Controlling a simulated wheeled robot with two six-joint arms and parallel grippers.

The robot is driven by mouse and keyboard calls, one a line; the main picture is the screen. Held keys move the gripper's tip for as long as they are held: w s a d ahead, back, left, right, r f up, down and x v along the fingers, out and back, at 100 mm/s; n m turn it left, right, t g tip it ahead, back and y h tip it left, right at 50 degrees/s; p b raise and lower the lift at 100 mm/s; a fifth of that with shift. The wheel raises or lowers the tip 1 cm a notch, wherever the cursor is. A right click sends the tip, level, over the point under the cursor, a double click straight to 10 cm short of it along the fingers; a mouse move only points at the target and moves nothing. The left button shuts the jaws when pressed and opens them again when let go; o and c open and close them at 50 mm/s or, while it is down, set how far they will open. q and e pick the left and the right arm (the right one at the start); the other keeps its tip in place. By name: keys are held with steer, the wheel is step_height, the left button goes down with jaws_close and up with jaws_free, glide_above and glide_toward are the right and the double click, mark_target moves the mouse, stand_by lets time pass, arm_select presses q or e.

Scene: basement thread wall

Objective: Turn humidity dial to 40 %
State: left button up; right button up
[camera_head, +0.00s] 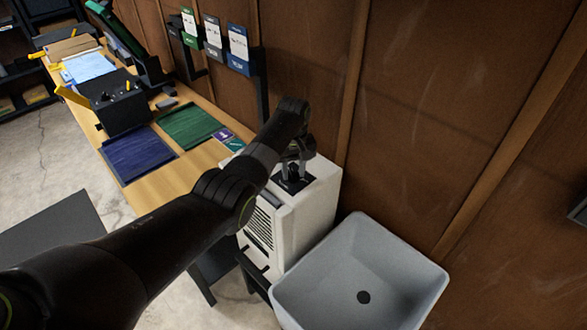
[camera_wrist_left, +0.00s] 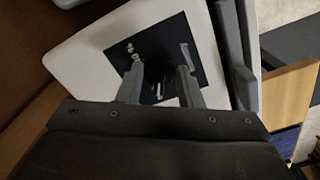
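A white dehumidifier-like unit (camera_head: 312,212) stands at the end of the bench, with a slatted grille on its front. A black square panel on its top (camera_head: 291,183) also shows in the left wrist view (camera_wrist_left: 179,28). My left gripper (camera_head: 292,170) points down over this panel. In the left wrist view its two grey fingers (camera_wrist_left: 160,82) are apart, with a dark knob-like dial (camera_wrist_left: 158,68) and a short white mark between them. I cannot tell if either finger touches the dial. The dial's scale and setting are not readable. My right gripper is not in view.
A grey sink-like basin (camera_head: 390,270) is right of the unit. The wooden bench (camera_head: 160,180) at left holds a blue cloth (camera_head: 138,153), a green cloth (camera_head: 190,126) and a black box (camera_head: 118,112). A brown wooden wall (camera_head: 430,110) rises close behind the unit.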

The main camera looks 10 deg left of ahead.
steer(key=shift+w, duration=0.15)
arm_select(q)
steer(key=shift+c, duration=0.7)
jaws_close()
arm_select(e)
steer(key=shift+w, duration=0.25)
